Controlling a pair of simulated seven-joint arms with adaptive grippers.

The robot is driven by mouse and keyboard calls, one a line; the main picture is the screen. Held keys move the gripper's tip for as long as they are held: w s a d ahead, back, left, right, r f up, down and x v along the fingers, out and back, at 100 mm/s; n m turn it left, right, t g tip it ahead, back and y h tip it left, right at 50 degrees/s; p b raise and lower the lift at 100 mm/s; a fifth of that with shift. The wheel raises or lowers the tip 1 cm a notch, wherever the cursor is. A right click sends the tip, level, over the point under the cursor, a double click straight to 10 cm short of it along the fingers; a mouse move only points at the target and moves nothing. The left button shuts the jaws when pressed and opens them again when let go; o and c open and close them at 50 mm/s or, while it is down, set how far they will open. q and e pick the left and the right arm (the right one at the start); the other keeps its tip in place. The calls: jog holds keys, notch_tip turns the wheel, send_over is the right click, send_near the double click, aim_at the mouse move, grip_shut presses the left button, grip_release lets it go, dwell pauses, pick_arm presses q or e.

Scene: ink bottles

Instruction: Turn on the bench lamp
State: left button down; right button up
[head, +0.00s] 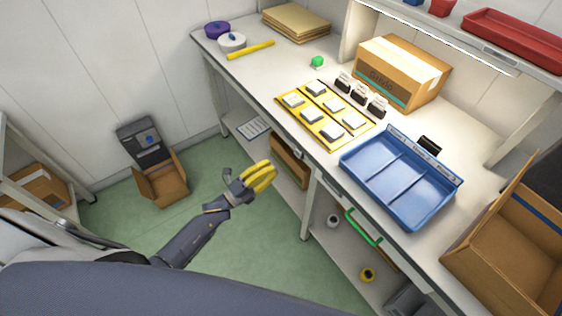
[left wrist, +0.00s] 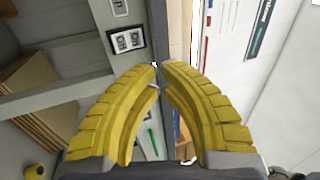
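My left gripper (head: 262,176) is out over the green floor, in front of the bench's left part and apart from it. In the left wrist view its yellow fingers (left wrist: 159,67) curve together with their tips almost meeting and nothing seen between them. A black-framed plate with pale marked faces (left wrist: 128,40) shows beyond the fingertips; I cannot tell if it is a switch. A small white plate (left wrist: 120,8) is beside it. A pale strip (head: 440,43) runs under the upper shelf, possibly the lamp; I cannot tell if it is lit. My right gripper is out of view.
An open carton (head: 510,250) is at right. A green handle (head: 363,227) sticks out below.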

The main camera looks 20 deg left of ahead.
pick_arm(q)
jog(key=shift+s+a, duration=0.7)
jog(key=shift+s, duration=0.2)
